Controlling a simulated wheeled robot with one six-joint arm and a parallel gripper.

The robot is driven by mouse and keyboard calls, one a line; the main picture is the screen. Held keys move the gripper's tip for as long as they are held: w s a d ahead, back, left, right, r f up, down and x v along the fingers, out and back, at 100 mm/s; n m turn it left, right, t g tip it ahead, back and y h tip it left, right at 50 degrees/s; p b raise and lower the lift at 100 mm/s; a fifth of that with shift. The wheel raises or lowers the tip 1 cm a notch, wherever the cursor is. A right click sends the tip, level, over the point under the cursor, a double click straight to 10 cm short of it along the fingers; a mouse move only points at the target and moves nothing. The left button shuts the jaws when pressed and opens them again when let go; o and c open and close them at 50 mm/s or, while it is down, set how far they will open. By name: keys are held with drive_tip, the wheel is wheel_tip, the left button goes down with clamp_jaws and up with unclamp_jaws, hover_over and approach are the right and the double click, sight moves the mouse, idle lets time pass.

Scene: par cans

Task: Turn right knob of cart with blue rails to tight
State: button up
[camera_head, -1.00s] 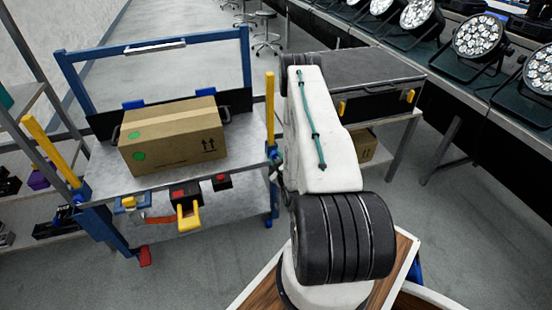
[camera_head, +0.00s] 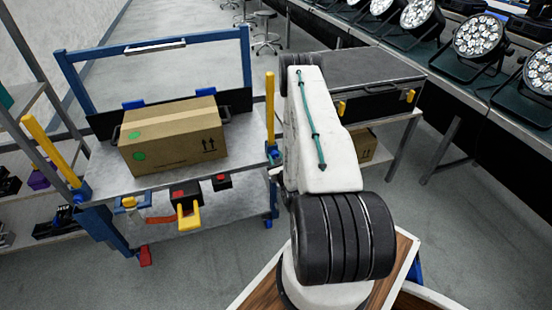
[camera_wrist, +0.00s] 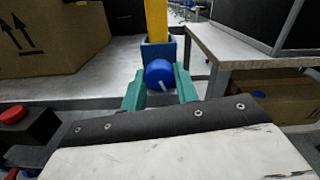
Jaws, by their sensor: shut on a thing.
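The cart with blue rails (camera_head: 246,62) stands at the left in the head view, with a yellow post at each front corner. Its right knob (camera_wrist: 158,72) is a round blue knob at the foot of the right yellow post (camera_wrist: 156,20), with a short white mark on its lower face, slightly slanted. My gripper (camera_wrist: 159,80) has a teal finger on each side of the knob and is shut on it.
A cardboard box (camera_head: 170,138) sits on the cart top. A table with a black case (camera_head: 385,101) stands close on the right. Par cans (camera_head: 480,37) line a far bench. The floor in front is clear.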

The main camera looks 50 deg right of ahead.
idle(0.4)
drive_tip(key=o, duration=1)
drive_tip(key=shift+v, duration=3.95)
